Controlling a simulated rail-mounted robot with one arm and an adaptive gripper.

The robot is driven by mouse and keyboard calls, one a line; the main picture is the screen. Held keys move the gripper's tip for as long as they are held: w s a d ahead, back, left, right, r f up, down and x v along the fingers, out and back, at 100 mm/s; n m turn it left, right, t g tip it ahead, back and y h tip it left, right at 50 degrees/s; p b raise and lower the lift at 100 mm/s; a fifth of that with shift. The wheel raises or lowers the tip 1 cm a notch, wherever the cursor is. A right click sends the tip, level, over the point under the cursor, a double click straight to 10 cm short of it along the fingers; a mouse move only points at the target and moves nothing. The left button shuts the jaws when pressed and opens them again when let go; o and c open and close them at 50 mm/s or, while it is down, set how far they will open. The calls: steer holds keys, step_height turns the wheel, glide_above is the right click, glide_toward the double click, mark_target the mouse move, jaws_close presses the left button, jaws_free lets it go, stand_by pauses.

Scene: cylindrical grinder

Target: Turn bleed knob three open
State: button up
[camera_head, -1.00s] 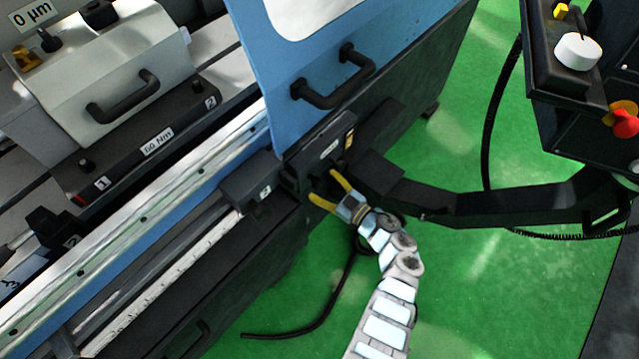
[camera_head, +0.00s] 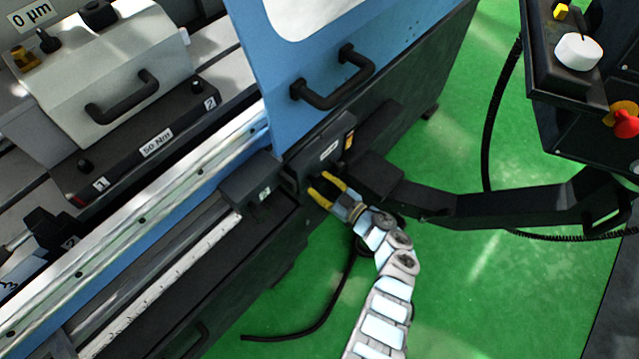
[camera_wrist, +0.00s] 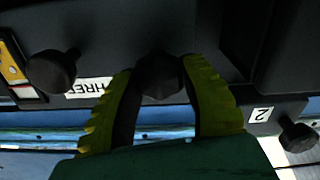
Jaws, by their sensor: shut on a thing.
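My gripper (camera_head: 318,183) has yellow fingers and reaches the dark box (camera_head: 303,170) on the front of the machine. In the wrist view my gripper (camera_wrist: 159,80) is shut on a dark faceted knob (camera_wrist: 158,72), one finger on each side of it. A white label (camera_wrist: 88,88) ending in "HREE" lies beside this knob, partly hidden by the left finger. A second dark knob (camera_wrist: 52,70) sticks out to the left of the label, clear of the fingers. In the head view the gripped knob is hidden by the fingers.
A blue door with a black handle (camera_head: 333,78) is above. A black pendant arm (camera_head: 490,208) runs close to the right. Green floor (camera_head: 470,300) is open.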

steer(key=shift+a+n, duration=0.1)
steer(key=shift+n, duration=0.8)
steer(key=shift+f+n, duration=0.15)
steer(key=shift+n, duration=0.85)
steer(key=shift+s+f+n+b, duration=0.1)
steer(key=shift+f+n+b, duration=0.2)
steer(key=shift+n+b, duration=1.65)
steer(key=shift+n, duration=0.15)
steer(key=n+b, duration=0.6)
steer(key=shift+f+b, duration=0.1)
steer(key=shift+b, duration=0.3)
steer(key=n+b, duration=0.2)
steer(key=shift+n+b, duration=0.3)
steer(key=shift+b, duration=0.05)
steer(key=shift+n+b, duration=0.5)
steer(key=shift+r, duration=0.25)
